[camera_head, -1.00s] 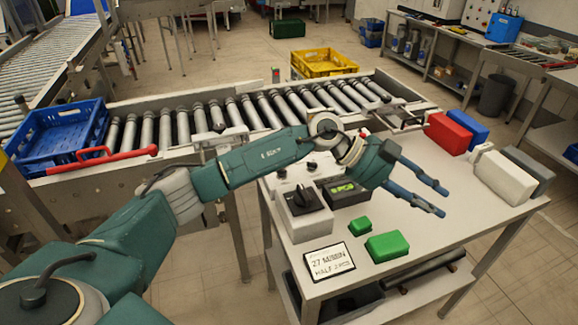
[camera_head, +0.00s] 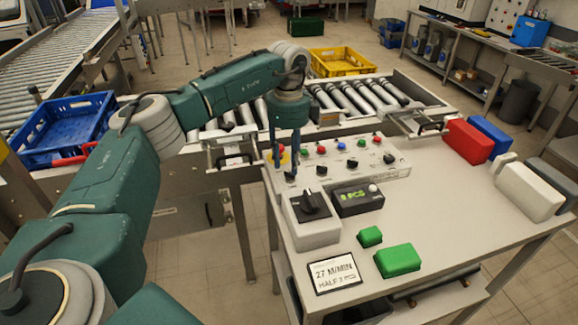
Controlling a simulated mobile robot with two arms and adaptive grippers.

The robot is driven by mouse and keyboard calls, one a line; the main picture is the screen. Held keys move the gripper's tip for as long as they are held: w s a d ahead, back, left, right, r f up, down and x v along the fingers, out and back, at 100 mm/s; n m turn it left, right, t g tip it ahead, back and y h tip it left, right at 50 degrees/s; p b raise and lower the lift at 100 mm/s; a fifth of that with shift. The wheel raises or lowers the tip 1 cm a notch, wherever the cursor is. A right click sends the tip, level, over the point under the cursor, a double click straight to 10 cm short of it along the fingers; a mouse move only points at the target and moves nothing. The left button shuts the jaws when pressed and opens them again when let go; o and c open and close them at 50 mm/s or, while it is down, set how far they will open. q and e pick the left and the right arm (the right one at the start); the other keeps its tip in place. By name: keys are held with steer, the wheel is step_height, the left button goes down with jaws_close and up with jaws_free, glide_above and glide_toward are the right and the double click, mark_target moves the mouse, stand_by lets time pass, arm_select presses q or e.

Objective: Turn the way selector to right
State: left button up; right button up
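I cannot read labels that tell which knob is the way selector. My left gripper (camera_head: 284,172) points down over the panel's left end, behind the large knob's box in the picture. Its two fingers are apart with nothing held between them. They partly hide a yellow-based red button (camera_head: 283,155); whether they touch anything is unclear. My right gripper is out of view.
A small black display (camera_head: 356,199) stands beside the knob box. Green blocks (camera_head: 398,260) and a sign (camera_head: 333,273) lie in front. Red (camera_head: 462,139) and white (camera_head: 527,191) blocks stand at right. The roller conveyor runs behind, with a blue crate (camera_head: 62,128) at left. The table's middle is clear.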

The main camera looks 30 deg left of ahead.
mark_target(289, 173)
arm_select(q)
steer(key=shift+f, duration=1.8)
jaws_close()
